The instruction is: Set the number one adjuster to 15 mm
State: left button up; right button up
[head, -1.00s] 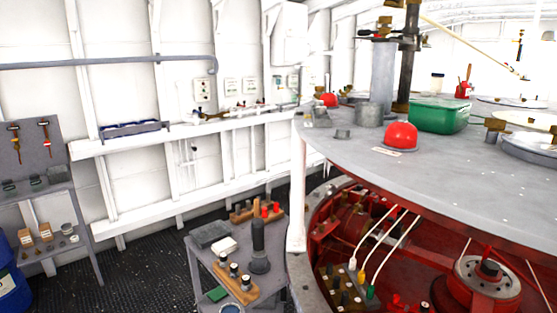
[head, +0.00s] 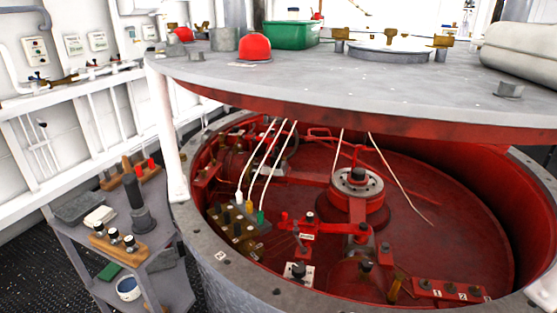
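A red block (head: 447,289) with white labels sits low in the red well, at the bottom right of the head view. One label (head: 437,293) reads 1 and another (head: 462,296) appears to read 2. Small dark knobs (head: 426,284) stand on the block beside the labels. I take the one by the 1 to be the number one adjuster, but I cannot be sure. No millimetre scale or setting is readable. Neither of my grippers is in view.
A round red well (head: 400,212) with a grey rim (head: 240,290) fills the middle, under a raised grey lid (head: 330,85). A red drum (head: 357,190) and a terminal block (head: 232,225) with cables stand inside. A grey tool cart (head: 105,245) stands at left.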

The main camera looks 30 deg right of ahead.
aim_at(298, 269)
jog(key=z, duration=1.25)
jog(key=i+j+z, duration=0.4)
jog(key=i, duration=0.2)
jog(key=k+j, duration=0.15)
jog(key=j, duration=0.15)
jog(key=k+j, duration=0.1)
jog(key=j, duration=0.15)
